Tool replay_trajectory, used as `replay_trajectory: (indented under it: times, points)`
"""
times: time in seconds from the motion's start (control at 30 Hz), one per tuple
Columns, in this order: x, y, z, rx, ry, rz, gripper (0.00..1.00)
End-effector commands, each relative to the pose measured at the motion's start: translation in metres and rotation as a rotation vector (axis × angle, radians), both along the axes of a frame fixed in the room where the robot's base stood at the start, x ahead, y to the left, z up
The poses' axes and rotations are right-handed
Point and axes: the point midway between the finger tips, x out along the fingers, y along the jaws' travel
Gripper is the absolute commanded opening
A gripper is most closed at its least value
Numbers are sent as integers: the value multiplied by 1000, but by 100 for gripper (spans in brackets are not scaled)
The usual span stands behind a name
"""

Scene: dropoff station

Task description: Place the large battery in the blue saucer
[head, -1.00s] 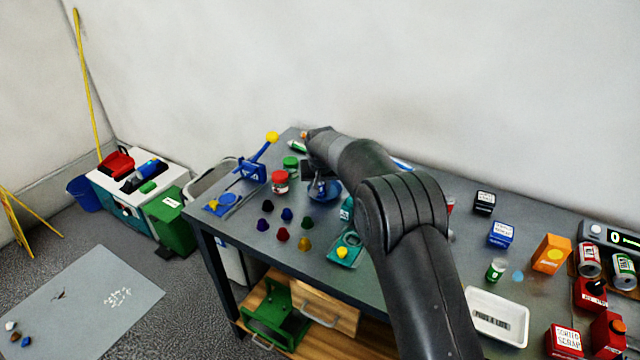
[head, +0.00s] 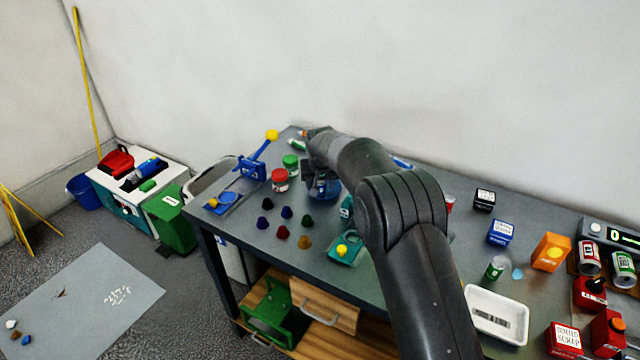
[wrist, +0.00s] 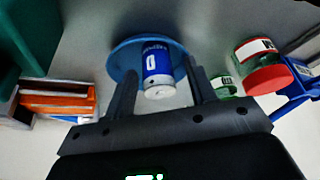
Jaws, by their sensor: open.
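The large battery (wrist: 157,68) has a blue label and a pale end that faces the wrist camera. In the wrist view it is within the blue saucer (wrist: 122,58), whose rim shows around it. My gripper (wrist: 160,74) is open, with one finger on each side of the battery. I cannot tell whether the fingers touch it. In the head view my gripper (head: 316,182) is over the saucer (head: 329,195) on the grey table, and my arm and gripper hide much of that spot.
A red-lidded jar (head: 280,181) and a green-lidded jar (head: 290,165) stand just left of the saucer. A blue lever device (head: 252,169) is farther left. Several small coloured pieces (head: 283,232) lie in front.

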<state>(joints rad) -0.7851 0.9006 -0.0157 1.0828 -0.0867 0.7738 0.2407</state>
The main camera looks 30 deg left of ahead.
Motion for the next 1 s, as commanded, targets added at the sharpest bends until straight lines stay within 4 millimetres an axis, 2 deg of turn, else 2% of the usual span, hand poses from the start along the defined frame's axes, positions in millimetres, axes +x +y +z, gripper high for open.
replay_trajectory:
  times: [0.17,0.43,0.6,0.8,1.0]
  points:
    - [-4,-3,20,2,-1,0,51]
    - [-23,-15,75,3,-3,0,51]
    - [-33,-21,101,2,-2,0,51]
    - [-38,-25,115,0,0,0,51]
    - [-39,-26,116,0,0,0,51]
